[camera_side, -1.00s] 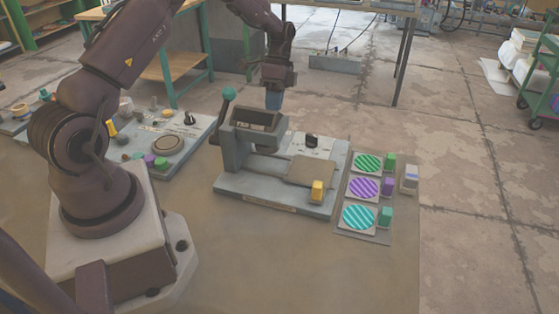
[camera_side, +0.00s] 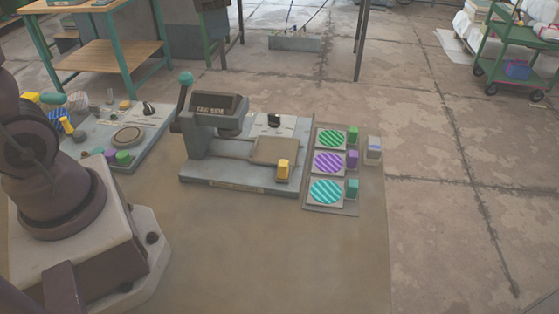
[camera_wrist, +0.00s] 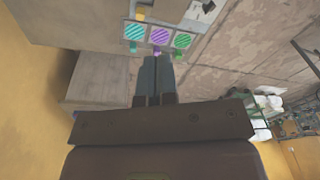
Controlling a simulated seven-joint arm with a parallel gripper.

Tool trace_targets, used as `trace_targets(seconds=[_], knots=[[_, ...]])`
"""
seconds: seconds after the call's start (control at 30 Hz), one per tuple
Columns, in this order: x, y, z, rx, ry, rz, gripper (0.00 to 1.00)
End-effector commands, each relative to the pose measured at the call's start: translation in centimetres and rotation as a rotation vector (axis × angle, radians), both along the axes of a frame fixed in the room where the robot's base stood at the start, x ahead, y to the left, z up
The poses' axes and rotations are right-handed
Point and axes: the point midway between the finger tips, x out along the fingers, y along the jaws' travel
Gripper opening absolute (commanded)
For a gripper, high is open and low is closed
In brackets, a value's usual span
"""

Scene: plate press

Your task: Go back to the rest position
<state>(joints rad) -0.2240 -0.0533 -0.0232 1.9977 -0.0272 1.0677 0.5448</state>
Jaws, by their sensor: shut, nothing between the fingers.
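My gripper (camera_wrist: 154,60) shows in the wrist view, its two blue-grey fingers shut together with nothing between them. It is out of frame in the side view, where only my base and lower arm show at the left. In the side view the grey press (camera_side: 215,115) stands on its base, with a teal-knobbed lever raised at its left. The gripper is apart from the press and the plates, seen above them in the wrist view.
Right of the press lie a green striped plate (camera_side: 327,140), a purple one (camera_side: 328,163) and a teal one (camera_side: 326,192), with small coloured blocks beside them. A second panel (camera_side: 125,135) stands left. The front table is clear.

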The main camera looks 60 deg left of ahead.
Motion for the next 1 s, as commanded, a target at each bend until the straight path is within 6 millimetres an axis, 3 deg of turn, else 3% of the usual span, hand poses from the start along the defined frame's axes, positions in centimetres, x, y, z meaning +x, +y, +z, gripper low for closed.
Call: trace_targets(seconds=[0.17, 0.4, 0.6, 1.0], knots=[[-5.3, -3.2, 2.1, -0.006, -0.156, 0.126, 0.00], [-10.6, -5.5, 1.8, -0.073, -0.310, 0.268, 0.00], [-12.0, -6.0, 1.3, -0.105, -0.357, 0.315, 0.00], [-12.1, -6.0, 1.3, -0.106, -0.357, 0.316, 0.00]])
